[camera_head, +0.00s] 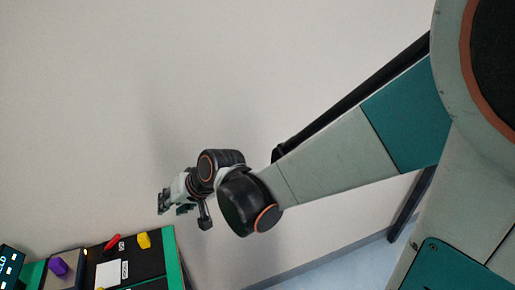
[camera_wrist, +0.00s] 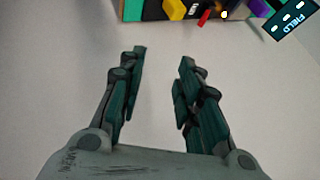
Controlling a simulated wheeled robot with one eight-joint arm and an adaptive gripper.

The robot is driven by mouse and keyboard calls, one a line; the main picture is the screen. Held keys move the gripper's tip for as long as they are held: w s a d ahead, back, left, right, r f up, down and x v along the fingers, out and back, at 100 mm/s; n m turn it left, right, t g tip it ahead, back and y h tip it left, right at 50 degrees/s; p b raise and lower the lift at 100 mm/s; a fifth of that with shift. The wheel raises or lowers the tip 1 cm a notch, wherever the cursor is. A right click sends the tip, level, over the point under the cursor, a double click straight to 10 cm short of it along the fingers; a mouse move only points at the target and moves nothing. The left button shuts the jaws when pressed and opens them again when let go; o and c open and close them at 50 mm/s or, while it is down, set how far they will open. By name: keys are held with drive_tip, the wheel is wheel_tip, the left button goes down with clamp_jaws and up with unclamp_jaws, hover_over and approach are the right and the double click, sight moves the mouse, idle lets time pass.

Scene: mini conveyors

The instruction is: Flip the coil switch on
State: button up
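A red lever-like part (camera_head: 113,241) sits on the dark top of a green-edged bench at the lower left of the head view, beside a small black label. It may be the coil switch, but its label is too small to read. It also shows at the top edge of the wrist view (camera_wrist: 204,18), partly cut off. My gripper (camera_head: 170,204) is above and to the right of the red part in the head view, apart from it. In the wrist view my gripper (camera_wrist: 163,56) has its fingers spread, with only pale background between them.
A yellow block (camera_head: 144,240) and a purple block (camera_head: 58,266) flank the red part. A white labelled plate (camera_head: 112,273) lies below it. The pale wall behind my arm is bare.

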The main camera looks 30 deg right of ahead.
drive_tip(key=s+d+r+h, duration=0.1)
drive_tip(key=s+d+r, duration=0.2)
drive_tip(key=d, duration=0.2)
drive_tip(key=shift+s+d+r+h, duration=0.2)
drive_tip(key=shift+s+d+h, duration=0.05)
drive_tip(key=shift+s+h, duration=0.1)
